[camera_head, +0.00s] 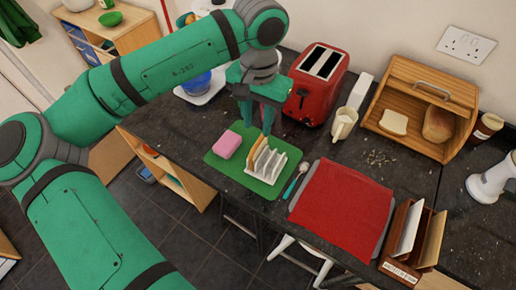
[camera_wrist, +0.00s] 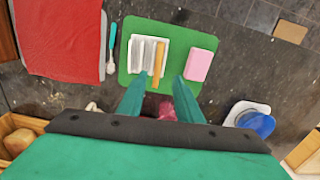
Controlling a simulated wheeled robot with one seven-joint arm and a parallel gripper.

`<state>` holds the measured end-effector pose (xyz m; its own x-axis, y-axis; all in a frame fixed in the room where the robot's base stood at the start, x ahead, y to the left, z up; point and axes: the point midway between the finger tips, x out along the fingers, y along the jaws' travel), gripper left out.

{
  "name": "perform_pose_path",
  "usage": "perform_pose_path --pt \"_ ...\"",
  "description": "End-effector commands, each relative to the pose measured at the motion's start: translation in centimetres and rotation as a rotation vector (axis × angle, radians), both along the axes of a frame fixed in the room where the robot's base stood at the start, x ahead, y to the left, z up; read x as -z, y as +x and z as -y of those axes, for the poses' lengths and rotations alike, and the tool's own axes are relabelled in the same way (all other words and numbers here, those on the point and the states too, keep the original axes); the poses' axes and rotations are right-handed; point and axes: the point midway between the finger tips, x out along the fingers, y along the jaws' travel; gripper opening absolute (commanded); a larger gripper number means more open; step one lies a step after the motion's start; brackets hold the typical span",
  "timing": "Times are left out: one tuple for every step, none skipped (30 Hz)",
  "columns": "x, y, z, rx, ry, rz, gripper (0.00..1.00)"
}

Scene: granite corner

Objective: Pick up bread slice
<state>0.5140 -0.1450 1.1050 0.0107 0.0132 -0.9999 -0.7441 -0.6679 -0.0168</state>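A brown bread slice (camera_head: 254,150) stands upright in the left end slot of a white toast rack (camera_head: 269,163) on a green mat (camera_head: 226,166). In the wrist view the bread slice (camera_wrist: 159,59) is a narrow strip at the right side of the rack (camera_wrist: 137,58). My gripper (camera_head: 257,124) hangs above the rack, pointing down. In the wrist view its fingertips (camera_wrist: 161,80) are apart with nothing between them, roughly in line with the slice. Another pale bread slice (camera_head: 393,122) lies in the open wooden bread bin (camera_head: 425,84), beside a loaf (camera_head: 438,125).
A pink block (camera_head: 227,145) lies left of the rack. A red toaster (camera_head: 317,76) stands behind it, near my gripper. A cream jug (camera_head: 344,124), a teal-handled spoon (camera_head: 290,188) and a red cloth (camera_head: 343,208) are to the right. A blue bowl (camera_wrist: 257,123) stands on a white base.

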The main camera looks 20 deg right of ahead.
Motion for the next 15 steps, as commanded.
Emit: perform_pose_path --pt "0.8 0.0 0.0 0.0 -0.001 -0.002 0.32" --pt "1.3 0.0 0.0 0.0 0.0 -0.001 0.32" --pt "1.8 0.0 0.0 0.0 -0.001 -0.001 0.32" --pt "2.1 0.0 0.0 0.0 -0.001 -0.001 0.32" --pt "2.4 0.0 0.0 0.0 -0.001 -0.001 0.32" --pt "2.7 0.0 0.0 0.0 -0.001 -0.001 0.32" --pt "2.9 0.0 0.0 0.001 -0.001 -0.001 0.32" --pt "3.0 0.0 0.0 0.001 -0.001 0.0 0.32" --pt "3.2 0.0 0.0 0.001 -0.002 0.001 0.32" --pt "3.3 0.0 0.0 0.001 -0.002 0.001 0.32" --pt "3.6 0.0 0.1 0.001 -0.002 0.001 0.32" --pt "3.9 -0.1 0.1 0.001 -0.001 0.001 0.32" --pt "4.3 -0.1 0.1 0.001 0.0 0.0 0.32" --pt "4.7 -0.1 0.1 0.001 -0.001 -0.001 0.32" --pt "5.4 -0.2 0.2 0.001 -0.001 -0.001 0.32"
